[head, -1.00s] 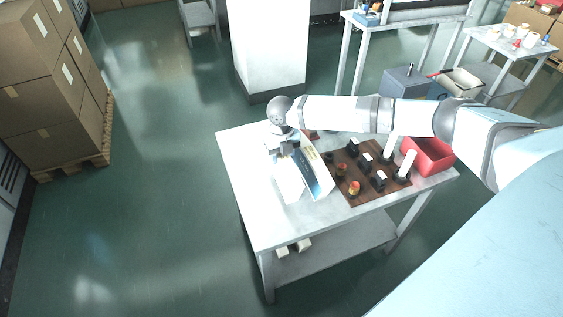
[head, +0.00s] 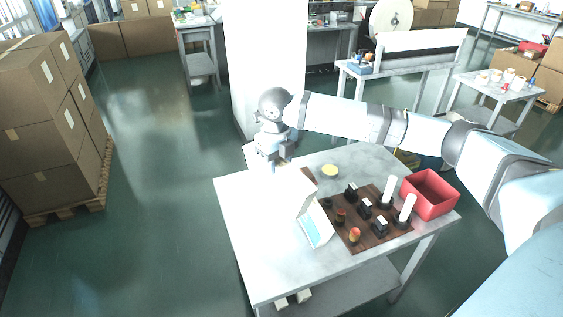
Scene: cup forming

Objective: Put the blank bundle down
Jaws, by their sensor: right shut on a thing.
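My right gripper (head: 273,165) is shut on the white blank bundle (head: 292,192), over the far edge of the light grey table (head: 252,235). Pale material shows on both sides of the jaws. The gripper hides the bundle's middle, and I cannot tell whether its lower edge touches the tabletop. A white and blue panel (head: 316,229) stands tilted just in front of the bundle. My left gripper is out of view.
A brown board (head: 361,238) with black blocks, red-yellow knobs and two white posts lies to the right. A red bin (head: 430,194) sits at the right corner. A yellow round piece (head: 330,171) lies behind the board. The table's left part is clear.

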